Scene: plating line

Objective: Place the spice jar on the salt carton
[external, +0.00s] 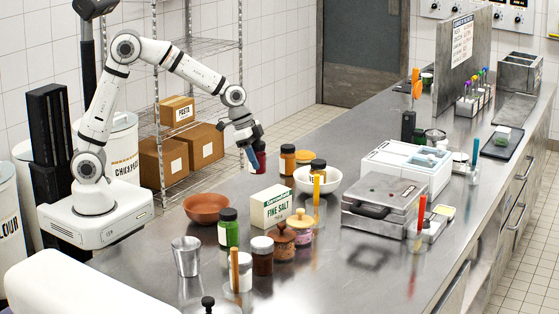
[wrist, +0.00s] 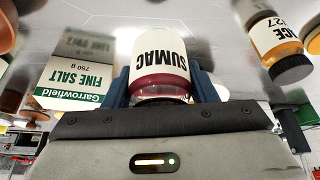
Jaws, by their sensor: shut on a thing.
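The spice jar (external: 259,161), with a dark red body and a white SUMAC label, is between the fingers of my gripper (external: 252,156). In the wrist view the jar (wrist: 160,55) sits between the two blue fingers, which are shut on it. I cannot tell whether its base touches the counter. The salt carton (external: 271,208), green and white with FINE SALT on it, stands upright on the counter, nearer the camera than my gripper and apart from it. In the wrist view the carton (wrist: 76,86) shows at the left. Its top looks bare.
Around the carton stand a brown bowl (external: 205,208), a green jar (external: 229,229), a dark brown jar (external: 262,256) and wooden-toned pots (external: 283,243). A white bowl (external: 318,182) and an orange spice jar (external: 287,161) stand right of my gripper. A press (external: 383,208) is further right.

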